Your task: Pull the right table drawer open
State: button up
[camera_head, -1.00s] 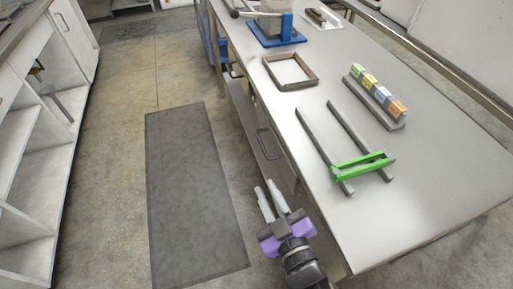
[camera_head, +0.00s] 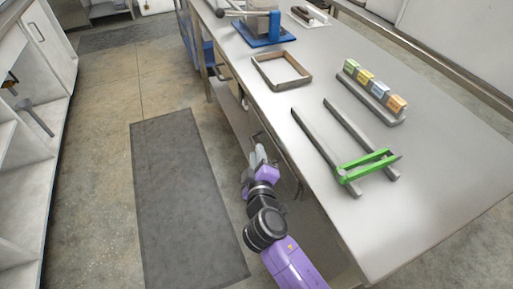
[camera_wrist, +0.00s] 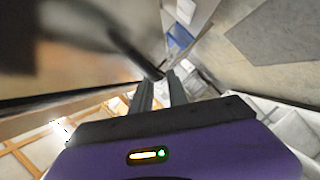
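The steel table (camera_head: 385,228) has drawers along its left side. The nearer drawer front (camera_head: 282,152) carries a dark bar handle (camera_head: 256,136); the drawer looks closed, though my arm hides part of it. My gripper (camera_head: 258,152) is at this handle, its fingers pointing toward it. In the wrist view, the dark handle bar (camera_wrist: 132,54) runs down to the fingertips (camera_wrist: 160,78), and a narrow gap shows between the two fingers. Whether they touch the bar is not clear.
A farther handle (camera_head: 220,72) is on the same table side. On top are a wooden frame (camera_head: 262,75), grey rails with a green bar (camera_head: 368,165), a block rack (camera_head: 372,100) and a blue-based press (camera_head: 262,38). A dark mat (camera_head: 185,200) lies on open floor.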

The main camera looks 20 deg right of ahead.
jog(key=shift+x, duration=1.6)
grip_shut()
